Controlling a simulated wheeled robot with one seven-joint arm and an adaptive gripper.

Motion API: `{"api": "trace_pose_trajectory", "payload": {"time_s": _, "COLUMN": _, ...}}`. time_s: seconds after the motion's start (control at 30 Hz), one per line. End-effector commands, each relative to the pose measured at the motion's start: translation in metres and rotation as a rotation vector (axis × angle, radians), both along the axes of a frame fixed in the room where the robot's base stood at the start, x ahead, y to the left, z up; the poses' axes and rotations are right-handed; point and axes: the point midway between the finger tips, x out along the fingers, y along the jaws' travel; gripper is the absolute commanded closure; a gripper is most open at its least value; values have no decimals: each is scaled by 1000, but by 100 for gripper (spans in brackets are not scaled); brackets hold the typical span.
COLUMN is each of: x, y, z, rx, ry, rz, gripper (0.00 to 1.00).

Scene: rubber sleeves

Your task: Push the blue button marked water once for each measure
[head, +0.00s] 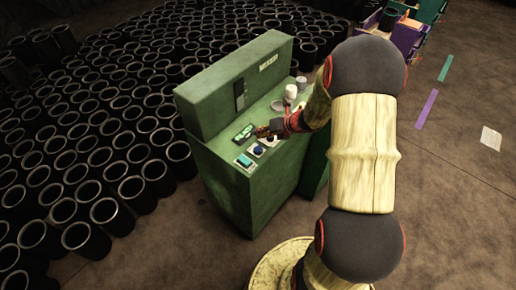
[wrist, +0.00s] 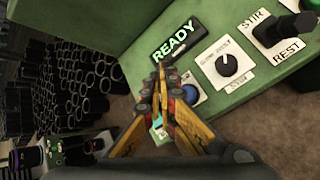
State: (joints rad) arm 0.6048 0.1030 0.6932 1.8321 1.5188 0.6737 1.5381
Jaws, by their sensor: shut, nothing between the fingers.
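The blue button (head: 258,150) is a round button on a pale plate near the front edge of the green mixer's panel. It also shows in the wrist view (wrist: 191,95), partly hidden by my fingers, and its marking cannot be read. My gripper (head: 261,132) is shut and empty over the panel, close to the button. In the wrist view my fingertips (wrist: 161,68) are together just below the READY display (wrist: 172,50), left of the blue button. I see no clear contact between fingers and button.
The green mixer (head: 235,85) bears a dial (wrist: 228,64), a black STIR/REST lever (wrist: 290,28) and a teal patch (head: 244,160). White cups (head: 291,91) stand at the panel's far end. Many black sleeves (head: 103,210) crowd the floor on the left. The floor on the right is mostly clear.

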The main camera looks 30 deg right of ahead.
Motion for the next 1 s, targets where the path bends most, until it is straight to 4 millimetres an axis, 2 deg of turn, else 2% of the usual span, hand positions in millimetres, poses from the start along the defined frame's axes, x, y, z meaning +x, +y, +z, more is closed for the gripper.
{"api": "trace_pose_trajectory", "payload": {"time_s": 0.13, "x": 0, "y": 3, "z": 3, "rx": -13, "ry": -7, "rz": 21, "gripper": 100}}
{"api": "trace_pose_trajectory", "payload": {"time_s": 0.23, "x": 0, "y": 19, "z": 17, "rx": -79, "ry": -39, "rz": 123, "gripper": 100}}
{"api": "trace_pose_trajectory", "payload": {"time_s": 0.37, "x": -10, "y": 64, "z": 53, "rx": -271, "ry": -133, "rz": 425, "gripper": 100}}
{"api": "trace_pose_trajectory", "payload": {"time_s": 0.43, "x": -25, "y": 96, "z": 76, "rx": -424, "ry": -208, "rz": 661, "gripper": 100}}
{"api": "trace_pose_trajectory", "payload": {"time_s": 0.5, "x": -48, "y": 129, "z": 99, "rx": -594, "ry": -292, "rz": 920, "gripper": 100}}
{"api": "trace_pose_trajectory", "payload": {"time_s": 0.57, "x": -73, "y": 153, "z": 115, "rx": -748, "ry": -367, "rz": 1151, "gripper": 100}}
{"api": "trace_pose_trajectory", "payload": {"time_s": 0.6, "x": -90, "y": 166, "z": 124, "rx": -849, "ry": -416, "rz": 1302, "gripper": 100}}
{"api": "trace_pose_trajectory", "payload": {"time_s": 0.7, "x": -138, "y": 190, "z": 140, "rx": -1105, "ry": -530, "rz": 1676, "gripper": 100}}
{"api": "trace_pose_trajectory", "payload": {"time_s": 0.83, "x": -197, "y": 201, "z": 151, "rx": -1422, "ry": -642, "rz": 2136, "gripper": 100}}
{"api": "trace_pose_trajectory", "payload": {"time_s": 0.9, "x": -223, "y": 198, "z": 154, "rx": -1569, "ry": -674, "rz": 2351, "gripper": 100}}
{"api": "trace_pose_trajectory", "payload": {"time_s": 0.97, "x": -241, "y": 193, "z": 156, "rx": -1677, "ry": -686, "rz": 2511, "gripper": 100}}
{"api": "trace_pose_trajectory", "payload": {"time_s": 1.0, "x": -250, "y": 190, "z": 157, "rx": 1669, "ry": 661, "rz": -2501, "gripper": 100}}
